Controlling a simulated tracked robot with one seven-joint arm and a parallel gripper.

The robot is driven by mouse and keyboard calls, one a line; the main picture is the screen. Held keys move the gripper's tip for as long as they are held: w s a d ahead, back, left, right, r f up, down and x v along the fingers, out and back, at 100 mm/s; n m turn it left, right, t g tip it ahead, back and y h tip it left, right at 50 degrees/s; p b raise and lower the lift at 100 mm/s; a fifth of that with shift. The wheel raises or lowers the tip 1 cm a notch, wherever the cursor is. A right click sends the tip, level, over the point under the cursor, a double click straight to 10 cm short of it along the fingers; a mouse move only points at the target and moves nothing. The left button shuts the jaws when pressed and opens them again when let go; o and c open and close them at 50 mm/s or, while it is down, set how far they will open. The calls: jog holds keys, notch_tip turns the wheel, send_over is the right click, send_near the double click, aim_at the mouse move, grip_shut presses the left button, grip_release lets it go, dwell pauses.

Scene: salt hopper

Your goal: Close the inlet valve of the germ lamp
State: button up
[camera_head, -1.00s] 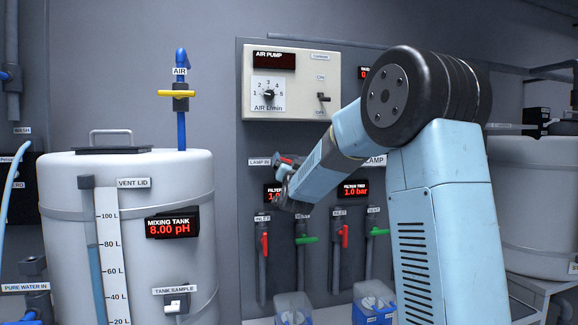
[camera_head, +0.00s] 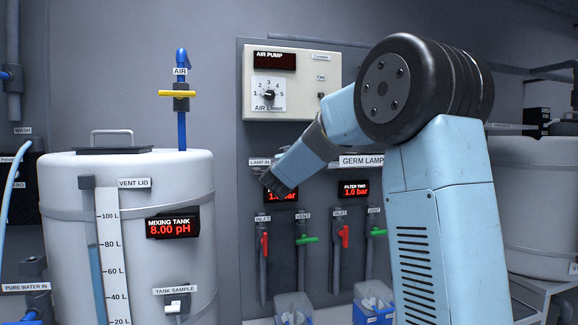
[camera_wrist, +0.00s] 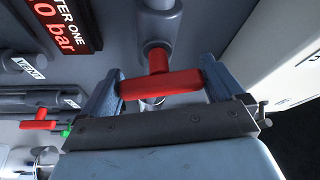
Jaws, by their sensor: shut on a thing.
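The lamp inlet valve's red handle (camera_wrist: 178,83) shows in the wrist view on a grey fitting (camera_wrist: 157,50). It lies crosswise between the two fingers of my gripper (camera_wrist: 160,86), which are shut on its ends. In the head view, my gripper (camera_head: 273,185) is at the wall panel just below the LAMP IN label (camera_head: 259,162). There my wrist hides the handle. The GERM LAMP label (camera_head: 361,161) is to the right, partly behind my arm.
Filter inlet and vent valves with red handles (camera_head: 264,243) and green handles (camera_head: 306,239) stand below my gripper. The filter one display (camera_head: 281,197) is partly covered by my gripper. The mixing tank (camera_head: 80,260) stands to the left, the air pump box (camera_head: 310,85) above.

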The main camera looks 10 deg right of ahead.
jog(key=shift+d+f+m+g, duration=0.2)
jog(key=shift+m+g, duration=0.3)
jog(key=shift+m, duration=0.7)
jog(key=shift+f, duration=0.1)
jog(key=o, duration=0.7)
jog(key=shift+c, duration=0.2)
jog(key=shift+s+a, duration=0.35)
jog(key=shift+s, duration=0.2)
jog(key=v, duration=1.2)
jog(key=shift+s, duration=0.35)
jog(key=shift+c, duration=0.5)
